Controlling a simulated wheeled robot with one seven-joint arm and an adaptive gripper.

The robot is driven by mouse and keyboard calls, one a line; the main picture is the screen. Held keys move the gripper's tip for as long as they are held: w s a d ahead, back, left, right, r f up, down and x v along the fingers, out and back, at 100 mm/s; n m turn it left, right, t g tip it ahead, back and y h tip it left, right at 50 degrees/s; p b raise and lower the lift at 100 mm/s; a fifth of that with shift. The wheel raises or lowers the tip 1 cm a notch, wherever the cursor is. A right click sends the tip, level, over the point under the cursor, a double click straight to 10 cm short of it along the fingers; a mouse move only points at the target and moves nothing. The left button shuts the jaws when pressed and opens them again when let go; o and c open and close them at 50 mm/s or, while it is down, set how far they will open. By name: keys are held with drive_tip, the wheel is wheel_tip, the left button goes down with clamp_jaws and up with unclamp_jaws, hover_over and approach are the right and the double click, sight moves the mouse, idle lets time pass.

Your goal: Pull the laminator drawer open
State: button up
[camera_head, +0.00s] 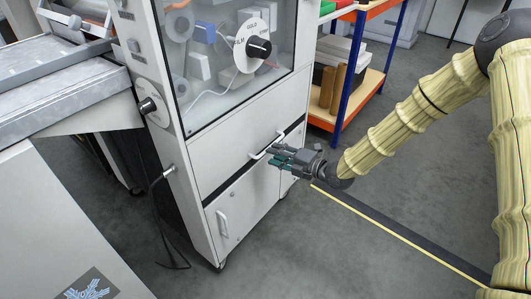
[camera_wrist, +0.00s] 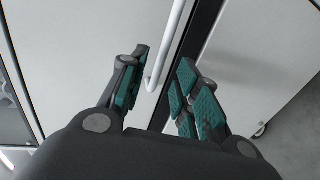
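The laminator (camera_head: 190,130) is a tall light-grey cabinet with a clear window at the top. Its drawer front (camera_head: 225,150) is the plain panel below the window. The white bar handle (camera_head: 262,150) sits toward the panel's right end, partly hidden behind my gripper. My gripper (camera_head: 274,157) is close in front of the handle. In the wrist view the drawer handle (camera_wrist: 168,48) runs between the two spread fingers of my gripper (camera_wrist: 163,62), its near end closer to the left finger. The fingers are open, and I cannot see either one clearly touching the handle. The drawer looks shut.
A lower door (camera_head: 235,210) with its own white handle (camera_head: 222,224) is under the drawer. A blue-and-orange shelf (camera_head: 352,75) stands behind at the right. A grey machine table (camera_head: 60,90) is at the left. The floor (camera_head: 300,240) in front is clear.

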drive_tip(key=shift+x, duration=2.6)
clamp_jaws()
